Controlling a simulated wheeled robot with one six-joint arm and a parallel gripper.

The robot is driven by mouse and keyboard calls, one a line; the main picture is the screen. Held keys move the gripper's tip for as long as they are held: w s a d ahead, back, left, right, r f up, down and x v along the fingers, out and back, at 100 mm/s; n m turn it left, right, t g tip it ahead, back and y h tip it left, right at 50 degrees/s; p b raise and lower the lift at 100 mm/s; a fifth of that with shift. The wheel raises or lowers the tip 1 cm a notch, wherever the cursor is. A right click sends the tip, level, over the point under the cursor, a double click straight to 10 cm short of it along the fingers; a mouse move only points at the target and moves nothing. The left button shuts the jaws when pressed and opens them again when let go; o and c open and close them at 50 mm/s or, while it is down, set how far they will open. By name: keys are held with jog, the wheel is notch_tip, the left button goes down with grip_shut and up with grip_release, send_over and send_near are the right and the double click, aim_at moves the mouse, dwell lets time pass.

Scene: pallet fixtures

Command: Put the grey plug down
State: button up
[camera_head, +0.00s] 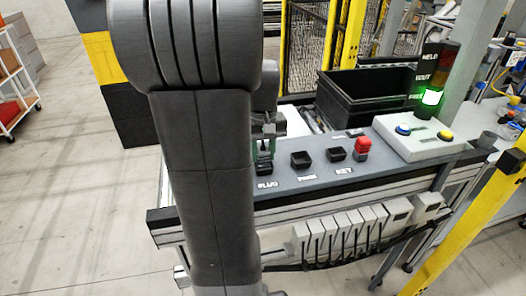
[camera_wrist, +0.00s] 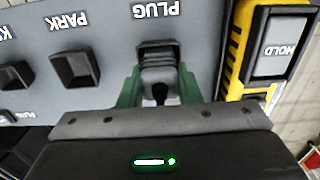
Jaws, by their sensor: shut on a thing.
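The grey plug (camera_wrist: 158,78) is between the green fingers of my gripper (camera_wrist: 159,90) in the wrist view, and my gripper is shut on it. The plug is at the dark socket labelled PLUG (camera_wrist: 157,45). I cannot tell how deep it sits in the socket. In the head view my gripper (camera_head: 264,143) is over the PLUG socket (camera_head: 263,168), partly hidden behind my arm. The plug itself cannot be made out there.
The empty PARK socket (camera_wrist: 76,66) is beside PLUG. The KEY socket (camera_head: 336,154) and a red block (camera_head: 362,147) are farther right in the head view. A yellow-black fixture marked HOLD (camera_wrist: 281,48) stands close by. A black bin (camera_head: 365,98) is behind.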

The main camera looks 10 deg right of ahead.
aim_at(263, 149)
jog(key=shift+f, duration=0.2)
jog(key=o, duration=1)
jog(key=shift+r, duration=0.1)
jog(key=shift+r, duration=0.1)
notch_tip(263, 149, up, 12)
jog(key=shift+r, duration=0.1)
notch_tip(263, 149, down, 12)
jog(key=shift+f, duration=0.2)
jog(key=shift+r, duration=2)
